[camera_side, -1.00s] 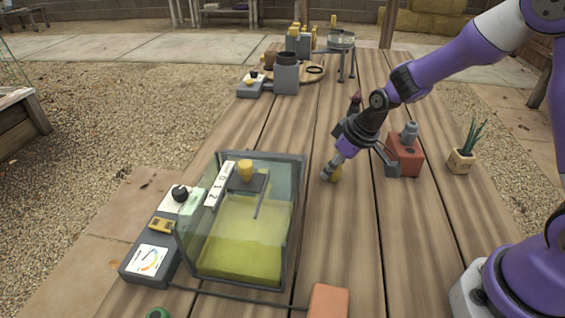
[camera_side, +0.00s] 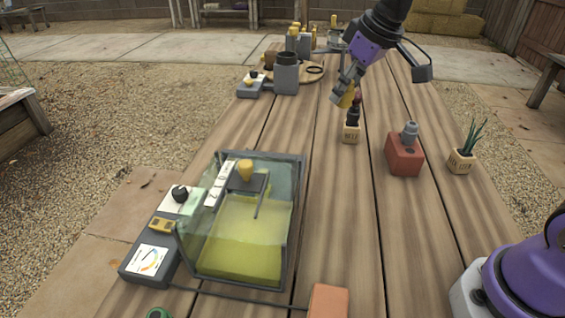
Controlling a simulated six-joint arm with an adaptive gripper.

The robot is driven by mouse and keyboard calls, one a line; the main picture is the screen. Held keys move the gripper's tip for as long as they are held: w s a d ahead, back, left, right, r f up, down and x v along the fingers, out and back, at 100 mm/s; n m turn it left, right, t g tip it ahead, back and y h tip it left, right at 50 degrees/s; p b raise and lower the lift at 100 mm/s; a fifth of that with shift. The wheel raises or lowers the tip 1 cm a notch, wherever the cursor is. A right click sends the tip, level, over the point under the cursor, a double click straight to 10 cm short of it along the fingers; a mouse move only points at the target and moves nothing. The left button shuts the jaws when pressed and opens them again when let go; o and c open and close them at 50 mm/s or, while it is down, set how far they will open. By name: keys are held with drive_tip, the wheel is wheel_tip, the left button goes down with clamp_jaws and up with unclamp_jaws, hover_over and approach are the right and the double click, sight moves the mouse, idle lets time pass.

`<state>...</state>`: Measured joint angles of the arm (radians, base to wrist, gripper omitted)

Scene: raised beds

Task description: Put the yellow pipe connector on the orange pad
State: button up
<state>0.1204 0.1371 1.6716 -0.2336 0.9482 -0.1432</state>
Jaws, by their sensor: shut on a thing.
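My gripper (camera_side: 347,92) is shut on the yellow pipe connector (camera_side: 346,98) and holds it up in the air. The fingers hide part of the connector. A flat-topped orange block (camera_side: 328,301), which looks like the orange pad, sits at the bottom edge of the view and is partly cut off. Nothing is on its visible top. My gripper is far behind it.
A clear tank (camera_side: 290,230) with yellow-green contents stands left of centre, beside a grey meter box (camera_side: 138,263). The planks between are clear.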

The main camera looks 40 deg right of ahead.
drive_tip(key=shift+r, duration=0.85)
drive_tip(key=s+a+n+g+y, duration=0.1)
drive_tip(key=s+a+n, duration=0.4)
drive_tip(key=s+a, duration=0.3)
drive_tip(key=s+a+n+g+y, duration=0.2)
drive_tip(key=s+a+n, duration=0.35)
drive_tip(key=a, duration=0.55)
drive_tip(key=s+a+n+g, duration=0.35)
drive_tip(key=s+n, duration=0.55)
drive_tip(key=s, duration=1.1)
hover_over(329, 308)
drive_tip(key=s, duration=0.1)
wheel_tip(329, 308, down, 12)
drive_tip(key=shift+r, duration=0.1)
drive_tip(key=shift+w+f, duration=0.4)
drive_tip(key=shift+w, duration=0.1)
drive_tip(key=shift+f, duration=1.9)
